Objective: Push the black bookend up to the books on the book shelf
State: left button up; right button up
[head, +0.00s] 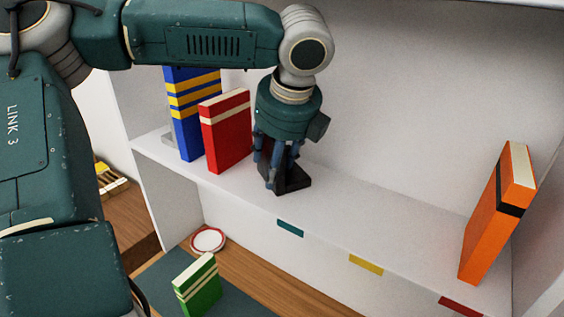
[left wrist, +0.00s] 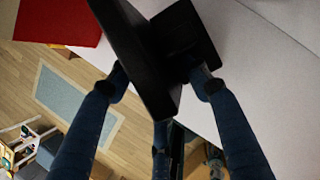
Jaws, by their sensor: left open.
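The black bookend (head: 293,181) stands on the white shelf (head: 375,228), right of the red book (head: 228,135), with a small gap between them. The red book leans a little beside the upright blue book (head: 188,122) with yellow stripes. My left gripper (head: 275,168) is open and points down around the bookend, hiding much of it. In the left wrist view the bookend (left wrist: 140,50) lies between the fingers of the gripper (left wrist: 161,85); I cannot tell whether they touch it. The red book (left wrist: 58,20) is at the upper left there. My right gripper is not in view.
An orange book (head: 490,220) leans at the shelf's right end. Coloured labels (head: 366,265) line its front edge. Below are a green book (head: 197,284) and a round red-rimmed dish (head: 208,240). The shelf is clear between bookend and orange book.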

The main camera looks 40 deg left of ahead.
pick_arm(q)
jog(key=shift+s+f, duration=0.1)
jog(key=shift+f, duration=0.25)
jog(key=shift+c, duration=1.1)
jog(key=c, duration=0.9)
grip_shut()
jog(key=m, duration=0.1)
jog(key=m+t, duration=0.1)
jog(key=shift+w+m+h, duration=0.2)
jog(key=shift+m+h, duration=0.2)
jog(key=m+t+h, duration=0.1)
jog(key=m, duration=0.3)
jog(key=shift+s+a+r, duration=0.1)
jog(key=shift+r, duration=0.05)
jog(key=m+h, duration=0.1)
jog(key=m, duration=0.3)
jog(key=shift+m+t+h, duration=0.4)
jog(key=shift+m, duration=0.3)
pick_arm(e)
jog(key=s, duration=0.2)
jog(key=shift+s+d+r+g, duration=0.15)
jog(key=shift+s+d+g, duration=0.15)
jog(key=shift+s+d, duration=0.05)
